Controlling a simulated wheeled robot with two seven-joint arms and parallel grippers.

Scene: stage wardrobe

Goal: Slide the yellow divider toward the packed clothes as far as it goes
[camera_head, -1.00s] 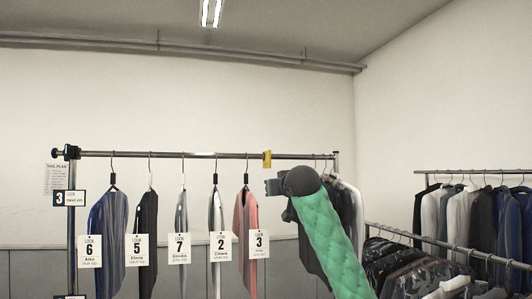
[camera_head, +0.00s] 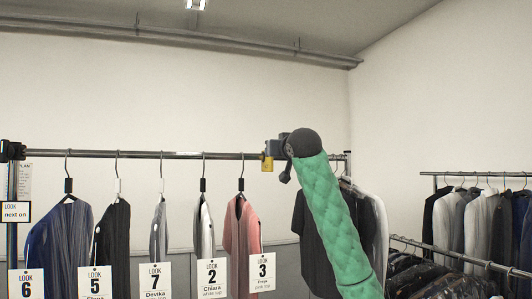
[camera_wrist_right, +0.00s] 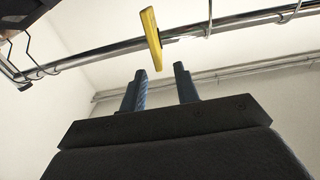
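The yellow divider (camera_head: 267,164) hangs on the metal rail, between the pink garment and the packed clothes (camera_head: 372,222) at the rail's right end. My right gripper (camera_head: 273,149) is at rail height beside the divider and partly covers it in the head view. In the right wrist view, the divider (camera_wrist_right: 151,38) stands tilted on the rail just beyond the fingertips. My right gripper (camera_wrist_right: 160,72) is open there, with nothing between its two fingers. My left gripper is not in view.
Spaced garments with numbered tags, such as the pink one (camera_head: 241,228), hang left of the divider on the rail (camera_head: 130,154). Bare rail lies between the divider and the packed clothes, partly hidden by my arm. Another loaded rack (camera_head: 470,222) stands at the right.

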